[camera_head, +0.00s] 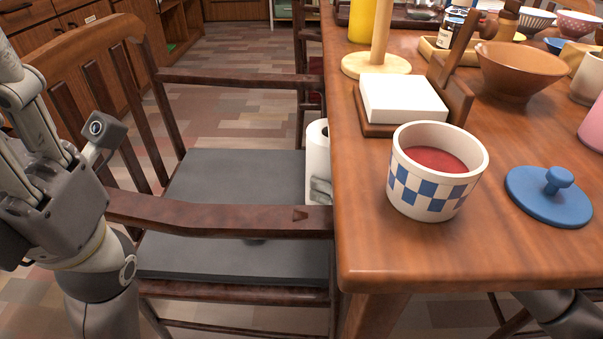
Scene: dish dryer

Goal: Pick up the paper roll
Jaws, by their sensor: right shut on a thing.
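The white paper roll (316,155) stands upright at the right side of the chair's dark seat, beside the table's left edge. The table partly hides it. My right gripper (321,191) is shut on the lower part of the roll. Only a little grey of its fingers shows; the table hides the rest, and my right arm shows at the bottom right. My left gripper (55,200) is raised at the left edge, away from the roll. Its fingertips are cut off by the frame, so I cannot tell its opening.
A wooden armchair (220,219) surrounds the roll, its armrest in front. On the table (480,275) are a checked canister (432,192), a blue lid (538,209), white napkins (402,98) in a holder, a wooden roll stand (376,66) and a brown bowl (514,70).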

